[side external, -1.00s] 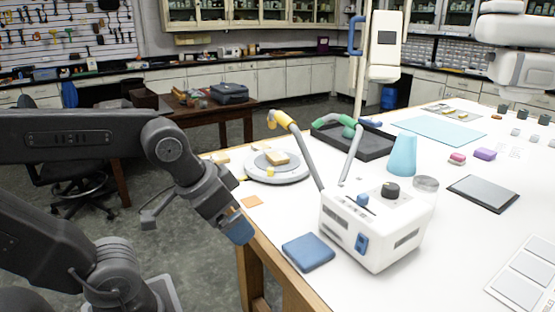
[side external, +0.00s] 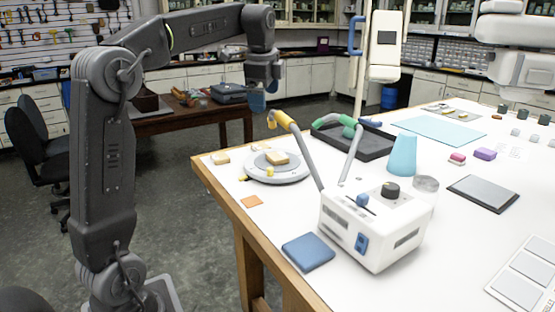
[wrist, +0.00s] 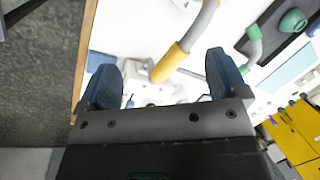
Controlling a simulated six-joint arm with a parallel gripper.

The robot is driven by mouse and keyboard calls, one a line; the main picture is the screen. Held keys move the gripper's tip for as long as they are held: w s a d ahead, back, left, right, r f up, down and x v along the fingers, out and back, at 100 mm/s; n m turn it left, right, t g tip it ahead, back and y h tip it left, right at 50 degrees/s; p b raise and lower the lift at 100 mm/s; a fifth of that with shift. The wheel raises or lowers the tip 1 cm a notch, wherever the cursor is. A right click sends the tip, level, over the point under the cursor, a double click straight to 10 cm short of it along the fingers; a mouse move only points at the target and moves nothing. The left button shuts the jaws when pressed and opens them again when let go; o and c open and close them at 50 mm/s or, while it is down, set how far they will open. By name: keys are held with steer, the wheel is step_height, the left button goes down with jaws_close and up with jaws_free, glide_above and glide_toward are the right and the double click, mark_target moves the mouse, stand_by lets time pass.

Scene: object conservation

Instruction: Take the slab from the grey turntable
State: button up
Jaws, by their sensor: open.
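The grey turntable (side external: 262,175) is a round disc near the far left edge of the white table in the side view. The slab (side external: 277,157), a small tan block, lies on top of it. My gripper (side external: 257,102) is up in the air, above and a little left of the turntable, pointing down. In the wrist view my gripper (wrist: 165,85) shows two blue fingertips wide apart with nothing held between them. The turntable and slab cannot be made out in the wrist view.
A white box (side external: 375,230) carries two bendable arms; the yellow-tipped arm (side external: 290,125) rises beside the turntable and shows between my fingers in the wrist view (wrist: 172,62). A black tray (side external: 375,150) stands behind.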

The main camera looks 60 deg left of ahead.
steer(key=w+a+f+m+g, duration=0.1)
steer(key=w+a+m, duration=0.1)
steer(key=a, duration=0.6)
steer(key=m, duration=0.7)
glide_above(278, 156)
steer(key=shift+g, duration=0.4)
steer(key=f, duration=1.6)
steer(key=shift+d+f, duration=0.25)
steer(key=shift+d, duration=0.15)
steer(key=shift+a+f, duration=0.15)
steer(key=shift+f, duration=1.1)
steer(key=shift+a+f, duration=0.2)
steer(key=shift+f, duration=1.1)
steer(key=shift+a+f, duration=0.15)
steer(key=shift+f, duration=1.1)
steer(key=c, duration=1)
steer(key=shift+r, duration=0.1)
steer(key=shift+c, duration=0.3)
